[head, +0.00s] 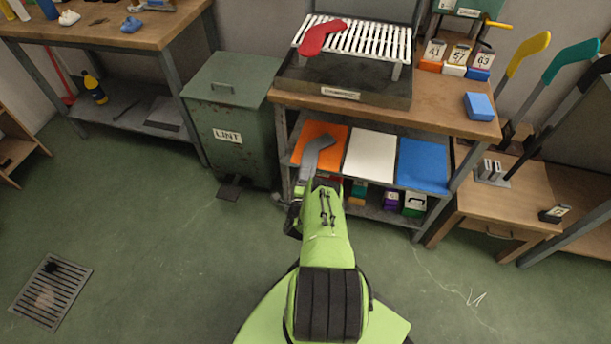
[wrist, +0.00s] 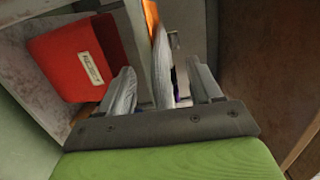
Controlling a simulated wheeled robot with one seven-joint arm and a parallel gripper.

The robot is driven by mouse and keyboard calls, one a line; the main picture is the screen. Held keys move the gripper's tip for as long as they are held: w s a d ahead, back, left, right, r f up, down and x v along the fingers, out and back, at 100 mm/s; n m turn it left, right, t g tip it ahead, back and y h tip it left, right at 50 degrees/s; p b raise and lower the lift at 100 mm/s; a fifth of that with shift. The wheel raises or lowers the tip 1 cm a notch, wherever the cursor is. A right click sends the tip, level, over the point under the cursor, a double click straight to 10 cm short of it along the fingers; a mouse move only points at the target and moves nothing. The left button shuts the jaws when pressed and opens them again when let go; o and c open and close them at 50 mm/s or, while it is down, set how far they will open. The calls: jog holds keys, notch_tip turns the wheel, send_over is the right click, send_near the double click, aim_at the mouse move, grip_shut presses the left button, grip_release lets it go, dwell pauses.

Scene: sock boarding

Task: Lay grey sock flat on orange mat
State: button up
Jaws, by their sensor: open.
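The grey sock (head: 318,146) lies on the orange mat (head: 333,131), with its bent foot end towards the mat's right side. Its other end reaches the mat's front edge, by the end of my arm. In the wrist view my gripper (wrist: 160,72) has its two fingers apart. A pale grey strip between them looks like the sock (wrist: 163,88), seen nearly edge-on beside a sliver of the orange mat (wrist: 152,18). The sock does not visibly touch both fingers. My arm hides the gripper in the head view.
A white mat (head: 370,155) and a blue mat (head: 423,166) lie right of the orange one on the same shelf. A red box (wrist: 72,58) is close by in the wrist view. The worktop above carries a rack (head: 362,42) with a red sock (head: 318,40). A green lint bin (head: 232,110) stands left.

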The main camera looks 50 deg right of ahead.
jog(key=shift+a, duration=0.1)
jog(key=shift+p+v, duration=0.9)
jog(key=shift+v, duration=0.2)
jog(key=shift+p+v, duration=0.4)
jog(key=shift+v, duration=2.4)
